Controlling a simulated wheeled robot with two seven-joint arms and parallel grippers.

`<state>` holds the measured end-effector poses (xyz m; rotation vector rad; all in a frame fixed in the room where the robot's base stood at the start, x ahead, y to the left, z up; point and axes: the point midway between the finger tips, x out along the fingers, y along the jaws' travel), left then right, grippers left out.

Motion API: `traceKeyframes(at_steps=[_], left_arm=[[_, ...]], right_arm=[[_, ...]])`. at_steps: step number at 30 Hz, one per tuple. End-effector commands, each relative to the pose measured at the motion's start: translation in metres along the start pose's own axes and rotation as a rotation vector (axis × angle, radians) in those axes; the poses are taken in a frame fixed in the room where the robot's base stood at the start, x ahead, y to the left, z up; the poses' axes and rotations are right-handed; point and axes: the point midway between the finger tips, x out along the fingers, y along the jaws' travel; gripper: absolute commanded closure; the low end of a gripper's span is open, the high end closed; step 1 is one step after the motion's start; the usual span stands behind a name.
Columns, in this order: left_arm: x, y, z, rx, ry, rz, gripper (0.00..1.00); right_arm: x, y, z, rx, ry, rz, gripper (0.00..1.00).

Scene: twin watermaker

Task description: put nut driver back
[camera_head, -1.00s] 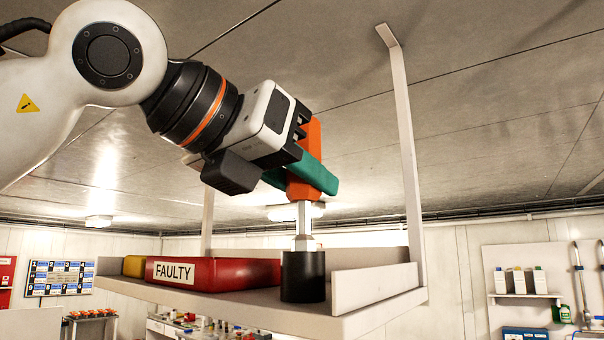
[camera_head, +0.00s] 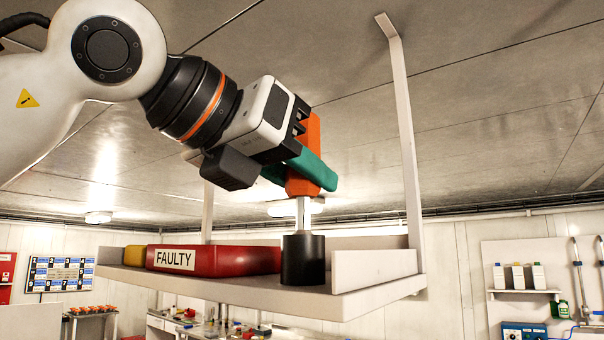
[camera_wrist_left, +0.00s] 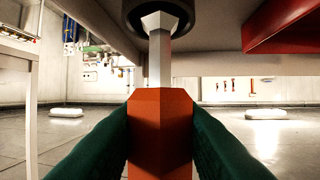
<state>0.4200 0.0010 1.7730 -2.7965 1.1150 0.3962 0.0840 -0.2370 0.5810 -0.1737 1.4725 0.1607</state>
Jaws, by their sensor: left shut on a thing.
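The nut driver has an orange handle (camera_head: 303,184) and a bright metal shaft (camera_head: 301,214). It hangs upright, shaft down. My left gripper (camera_head: 305,172), with green fingers, is shut on the handle, seen also in the left wrist view (camera_wrist_left: 160,128). A black cup-like holder (camera_head: 303,260) stands on the white shelf (camera_head: 370,291), directly under the driver. The shaft's lower end is hidden behind or inside the holder's rim. In the wrist view, which looks upside down, the wider shaft end (camera_wrist_left: 160,23) is at the holder's mouth (camera_wrist_left: 131,10). My right gripper is out of view.
A red box marked FAULTY (camera_head: 225,261) lies on the shelf just left of the holder, with a yellow box (camera_head: 134,255) farther left. Upright shelf lips stand behind and right of the holder. A hanger strap (camera_head: 407,150) rises to the ceiling at right.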

Motion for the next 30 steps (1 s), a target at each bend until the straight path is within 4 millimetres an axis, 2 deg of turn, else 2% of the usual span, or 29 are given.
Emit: traceKeyframes(at_steps=[2,3,6,7,15,19,23,30], left_arm=[[0.001,0.000,0.002,0.000,0.001,0.000,1.00],[0.000,0.000,0.001,0.000,0.001,0.000,0.65],[0.000,0.000,0.001,0.000,0.001,0.000,0.48],[0.000,0.000,0.001,0.000,0.001,0.000,0.46],[0.000,0.000,0.002,0.000,0.000,0.000,0.46],[-0.010,0.000,0.003,-0.001,0.002,0.000,0.46],[-0.033,0.000,0.004,-0.002,0.005,0.000,0.46],[-0.084,0.000,0.004,-0.002,0.004,0.000,0.46]], right_arm=[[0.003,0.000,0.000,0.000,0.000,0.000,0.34],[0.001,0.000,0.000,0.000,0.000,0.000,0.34],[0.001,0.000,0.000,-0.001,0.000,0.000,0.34],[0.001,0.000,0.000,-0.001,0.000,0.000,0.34],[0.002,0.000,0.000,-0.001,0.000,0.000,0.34],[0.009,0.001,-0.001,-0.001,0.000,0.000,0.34],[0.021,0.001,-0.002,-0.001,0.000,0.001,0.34],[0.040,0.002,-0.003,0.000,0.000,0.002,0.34]])
